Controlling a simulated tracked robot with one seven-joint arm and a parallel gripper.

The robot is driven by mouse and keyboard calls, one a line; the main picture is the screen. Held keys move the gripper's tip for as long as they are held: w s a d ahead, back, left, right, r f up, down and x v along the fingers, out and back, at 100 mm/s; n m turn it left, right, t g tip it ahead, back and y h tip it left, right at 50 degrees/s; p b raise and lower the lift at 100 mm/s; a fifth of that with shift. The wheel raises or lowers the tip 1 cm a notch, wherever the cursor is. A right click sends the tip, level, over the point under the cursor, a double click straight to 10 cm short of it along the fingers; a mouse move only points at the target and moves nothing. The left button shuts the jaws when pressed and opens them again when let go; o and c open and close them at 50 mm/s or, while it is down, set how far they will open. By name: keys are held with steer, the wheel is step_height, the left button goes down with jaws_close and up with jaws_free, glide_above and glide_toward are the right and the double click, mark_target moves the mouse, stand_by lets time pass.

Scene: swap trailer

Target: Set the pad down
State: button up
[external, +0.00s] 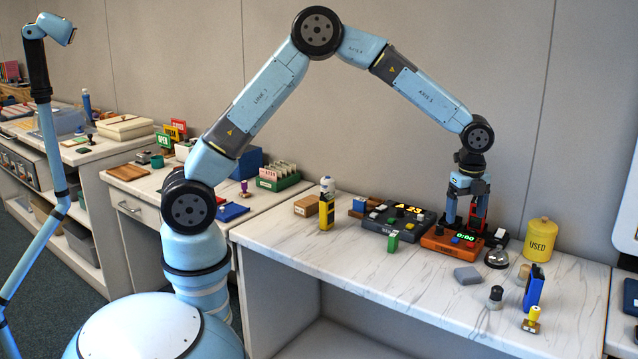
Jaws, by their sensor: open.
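My gripper (463,222) is open and points down over the orange device (438,243) with the green "0:00" display. Its fingers are close to the device's back edge; I cannot tell whether they touch it. Red and black parts show beside and behind the fingers, and I cannot make out what they belong to. I cannot tell for sure which thing is the pad. A blue flat piece (534,287) stands upright further right.
A black keypad box (400,222) stands left of the orange device. A silver bell (497,259) and a yellow "USED" canister (540,238) are right of it. The counter's (400,276) front middle is clear.

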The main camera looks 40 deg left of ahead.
steer(key=a+r+n+t, duration=0.1)
steer(key=a+r+n, duration=0.3)
steer(key=a+r, duration=0.5)
steer(key=s+a+r+n+t, duration=0.1)
steer(key=a+r+n, duration=0.35)
steer(key=a, duration=0.85)
steer(key=a+r+n+t, duration=0.1)
steer(key=a+r+n, duration=0.3)
steer(key=a+r, duration=0.45)
steer(key=s+a+n+t, duration=0.2)
steer(key=s+a+n, duration=1.1)
steer(key=s+a, duration=0.7)
steer(key=a, duration=0.3)
steer(key=shift+s+a+r, duration=0.2)
steer(key=shift+s+a, duration=0.05)
steer(key=shift+a, duration=0.15)
